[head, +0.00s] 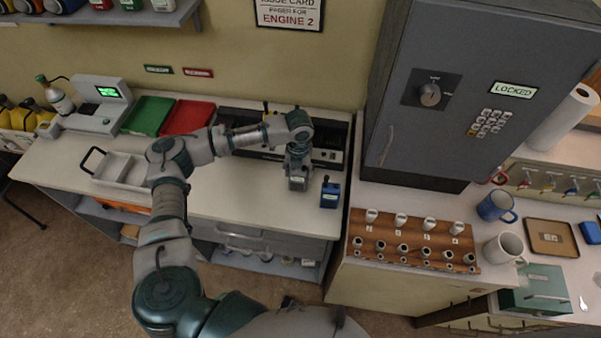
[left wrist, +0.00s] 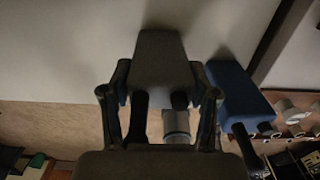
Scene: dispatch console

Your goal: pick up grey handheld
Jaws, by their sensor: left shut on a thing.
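In the head view the grey handheld (head: 298,184) shows only as a small grey block below the fingers. I cannot tell whether it still touches the counter. A blue handheld (head: 330,194) stands just to the right, also in the left wrist view (left wrist: 236,90). My right gripper is not in view.
A dark charger-like rack (head: 330,157) lies behind the gripper. Green (head: 148,115) and red (head: 190,117) trays and a white caddy (head: 122,170) stand left. A grey locked cabinet (head: 455,120) and a wooden peg board (head: 415,238) are right.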

